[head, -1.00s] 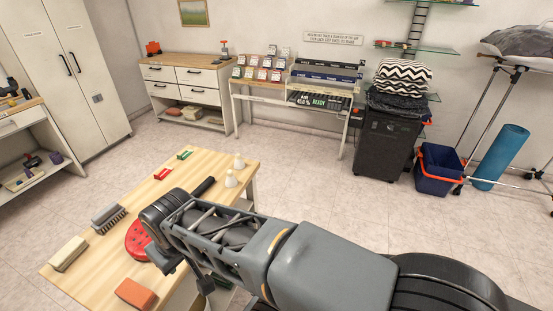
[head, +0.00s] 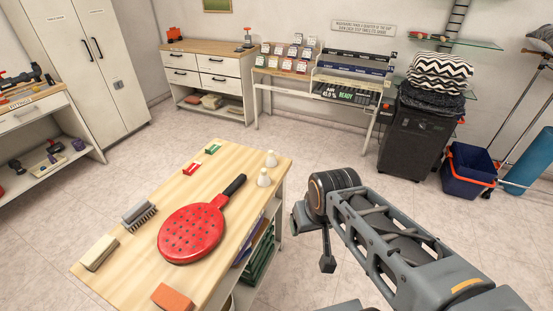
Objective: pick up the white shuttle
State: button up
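Two white shuttles stand at the right back corner of the wooden table (head: 150,205): one farther back (head: 271,159), the other slightly nearer (head: 264,178). They look alike, and I cannot tell which one the task names. Both stand apart from my arm. My gripper (head: 327,262) seems to be at the dark end of the arm, right of the table and beyond its edge. Its fingers are not clear, so I cannot tell if it is open or shut. Nothing is visibly held.
A red paddle (head: 190,235) lies mid-table, its black handle pointing towards the shuttles. A grey brush (head: 138,214), a beige block (head: 100,253), an orange block (head: 172,298) and small red (head: 192,168) and green (head: 213,148) items lie around it. Floor behind the table is clear.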

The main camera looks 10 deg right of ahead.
aim_at(271, 161)
jog(key=z, duration=1.35)
jog(key=i, duration=2.15)
jog(key=u, duration=4.45)
